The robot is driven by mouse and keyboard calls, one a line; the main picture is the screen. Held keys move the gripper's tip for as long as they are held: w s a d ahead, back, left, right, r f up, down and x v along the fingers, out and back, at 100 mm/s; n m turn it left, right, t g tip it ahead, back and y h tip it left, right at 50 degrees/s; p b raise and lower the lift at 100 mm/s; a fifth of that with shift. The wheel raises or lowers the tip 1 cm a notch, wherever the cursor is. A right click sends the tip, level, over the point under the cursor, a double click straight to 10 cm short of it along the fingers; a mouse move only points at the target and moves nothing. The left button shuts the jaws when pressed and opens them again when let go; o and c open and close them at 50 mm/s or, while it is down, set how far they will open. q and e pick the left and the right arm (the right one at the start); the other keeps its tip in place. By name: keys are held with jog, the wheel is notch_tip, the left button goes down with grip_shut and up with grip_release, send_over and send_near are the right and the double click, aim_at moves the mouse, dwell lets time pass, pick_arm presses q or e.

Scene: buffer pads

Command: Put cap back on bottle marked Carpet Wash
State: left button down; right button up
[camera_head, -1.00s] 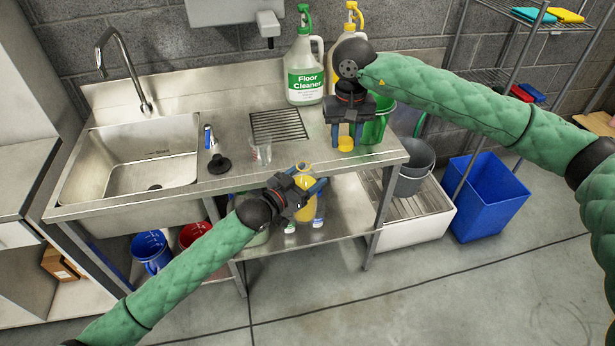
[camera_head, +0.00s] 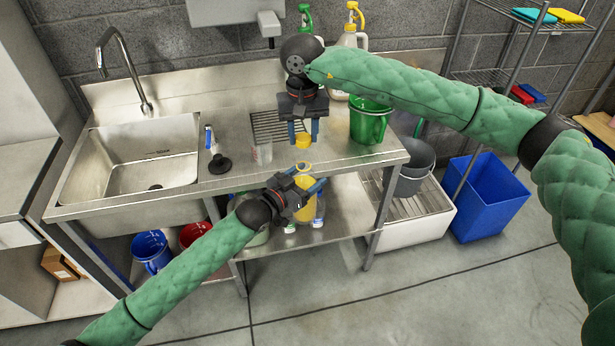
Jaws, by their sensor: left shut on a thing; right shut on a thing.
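A yellow bottle (camera_head: 306,196) with an open-looking neck is held by my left gripper (camera_head: 308,179), in front of the counter's front edge. Its label is not readable from here, and the gripper hides part of it. My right gripper (camera_head: 303,136) is shut on a yellow cap (camera_head: 303,142) and points down. The cap is a little above the bottle's mouth in the picture, apart from it. I cannot tell how well the two line up in depth.
Spray bottles stand at the back, partly hidden by my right arm. Bottles and buckets are on the lower shelf (camera_head: 345,220).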

aim_at(304, 161)
jog(key=shift+f, duration=0.1)
jog(key=shift+f, duration=1.9)
jog(key=shift+f, duration=0.85)
jog(key=shift+f, duration=0.6)
